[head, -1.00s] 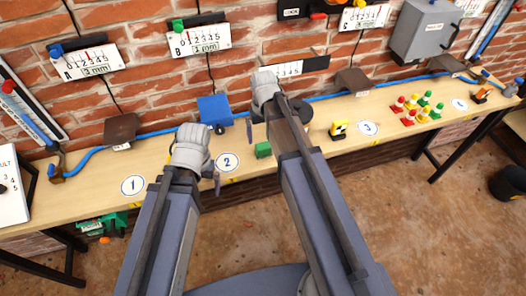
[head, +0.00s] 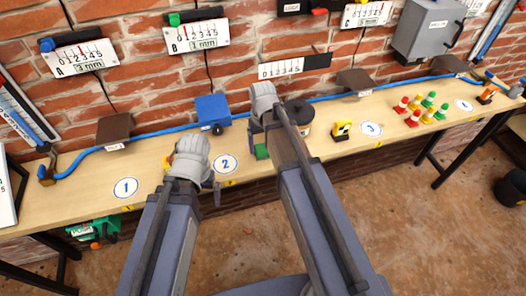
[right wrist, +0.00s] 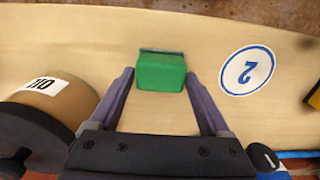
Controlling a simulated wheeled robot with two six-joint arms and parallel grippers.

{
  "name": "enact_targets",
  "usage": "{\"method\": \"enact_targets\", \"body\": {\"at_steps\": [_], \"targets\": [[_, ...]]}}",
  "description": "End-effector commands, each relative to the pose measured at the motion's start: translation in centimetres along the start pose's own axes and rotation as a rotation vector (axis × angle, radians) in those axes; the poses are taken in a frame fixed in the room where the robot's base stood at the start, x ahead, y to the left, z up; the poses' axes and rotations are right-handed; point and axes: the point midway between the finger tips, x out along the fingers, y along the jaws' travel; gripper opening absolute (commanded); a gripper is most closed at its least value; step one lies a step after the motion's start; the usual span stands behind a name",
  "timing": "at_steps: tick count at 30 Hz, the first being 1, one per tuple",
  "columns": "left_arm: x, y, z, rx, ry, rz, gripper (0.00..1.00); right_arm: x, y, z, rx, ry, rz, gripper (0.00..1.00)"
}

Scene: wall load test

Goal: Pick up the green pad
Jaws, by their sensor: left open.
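The green pad (right wrist: 161,75) is a small green block lying on the wooden table. In the right wrist view it sits between the fingertips of my right gripper (right wrist: 159,82), which is open, with a gap on each side. In the head view the pad (head: 262,152) shows only partly beside my right arm, and the right gripper (head: 255,132) is over that spot. My left gripper (head: 207,184) is open and empty near the table's front edge, left of the round label 2.
A tan and black cylinder marked 110 (right wrist: 50,100) stands close beside the right gripper. A blue block (head: 212,110) stands behind the label 2 (head: 223,164). A brick wall closes the back.

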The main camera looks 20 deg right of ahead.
Motion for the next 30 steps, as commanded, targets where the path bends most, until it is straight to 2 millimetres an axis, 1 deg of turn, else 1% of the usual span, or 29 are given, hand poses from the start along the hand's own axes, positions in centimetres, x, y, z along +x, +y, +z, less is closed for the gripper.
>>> {"method": "enact_targets", "body": {"at_steps": [1, 15, 18, 19, 20, 21, 26, 30], "targets": [[0.0, 0.0, 0.0, 0.0, 0.0, 0.0, 1.0, 0.0, 0.01, 0.0, 0.0, 0.0, 0.0, 0.74], [0.01, 0.0, 0.0, 0.0, 0.0, 0.0, 1.0, 0.01, 0.0, 0.0, 0.0, 0.0, 0.0, 0.21], [0.01, 0.0, 0.0, 0.0, 0.0, 0.0, 1.0, 0.01, 0.0, 0.0, 0.0, 0.0, 0.0, 0.11], [0.0, 0.0, 0.0, 0.0, 0.0, 0.0, 1.0, 0.0, 0.0, -0.01, 0.0, 0.0, 0.0, 0.11], [0.0, 0.0, 0.0, 0.0, 0.0, 0.0, 1.0, 0.0, 0.0, 0.0, 0.0, 0.0, 0.0, 0.03], [0.0, 0.0, 0.0, 0.0, 0.0, 0.0, 1.0, 0.0, 0.0, 0.0, 0.0, 0.0, 0.0, 0.02], [-0.09, -0.01, 0.01, 0.0, 0.0, 0.0, 1.0, -0.09, 0.0, 0.0, 0.0, 0.0, 0.0, 0.02], [-0.66, -0.06, 0.04, 0.0, 0.0, 0.0, 1.0, -0.67, 0.0, 0.0, 0.0, 0.0, 0.0, 0.02]]}}
